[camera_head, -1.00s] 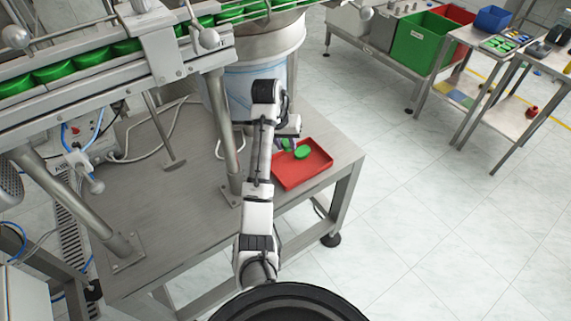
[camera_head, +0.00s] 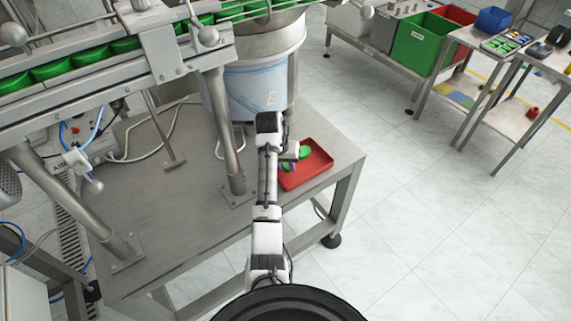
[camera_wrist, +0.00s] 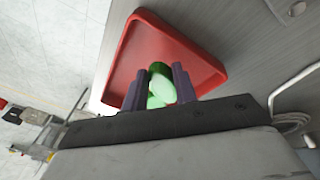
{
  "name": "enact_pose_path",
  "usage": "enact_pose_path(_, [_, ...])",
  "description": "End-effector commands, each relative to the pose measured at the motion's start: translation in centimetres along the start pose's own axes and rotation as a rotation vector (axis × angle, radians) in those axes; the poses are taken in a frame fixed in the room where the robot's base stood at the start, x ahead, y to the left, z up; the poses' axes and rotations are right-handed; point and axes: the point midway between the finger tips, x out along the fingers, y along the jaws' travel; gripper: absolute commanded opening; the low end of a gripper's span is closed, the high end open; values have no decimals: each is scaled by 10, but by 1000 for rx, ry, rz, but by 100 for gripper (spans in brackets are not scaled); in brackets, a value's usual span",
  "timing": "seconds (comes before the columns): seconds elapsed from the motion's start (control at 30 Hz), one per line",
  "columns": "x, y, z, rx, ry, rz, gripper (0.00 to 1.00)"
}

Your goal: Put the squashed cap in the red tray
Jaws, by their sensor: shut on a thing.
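The red tray (camera_head: 318,174) sits on the right end of the steel table; it also shows in the wrist view (camera_wrist: 197,52). My gripper (camera_head: 289,165) is at the tray's left side, and its dark fingers show in the wrist view (camera_wrist: 158,90). They are shut on a pale green cap (camera_wrist: 160,93), held over or at the tray's near edge; I cannot tell whether it touches the tray. Another green cap (camera_head: 305,153) lies in the tray, partly hidden behind the held one in the wrist view (camera_wrist: 159,68). The held cap's shape is mostly hidden.
A conveyor (camera_head: 100,75) with several green caps runs above the table's left part, on metal posts (camera_head: 224,130). A round feeder drum (camera_head: 262,85) stands behind. Bare steel table (camera_head: 190,210) lies left of my arm. Side tables and a green bin (camera_head: 420,42) stand far right.

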Motion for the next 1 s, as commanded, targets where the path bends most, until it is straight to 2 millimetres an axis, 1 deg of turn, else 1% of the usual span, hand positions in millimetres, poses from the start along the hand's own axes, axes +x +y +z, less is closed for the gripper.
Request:
enact_pose_path(0.5, [11, -2, 2, -1, 0, 0, 7])
enact_pose_path(0.53, [11, -2, 2, -1, 0, 0, 29])
enact_pose_path(0.7, [11, -2, 2, -1, 0, 0, 52])
enact_pose_path(1.0, [10, -2, 2, 0, 0, 0, 52])
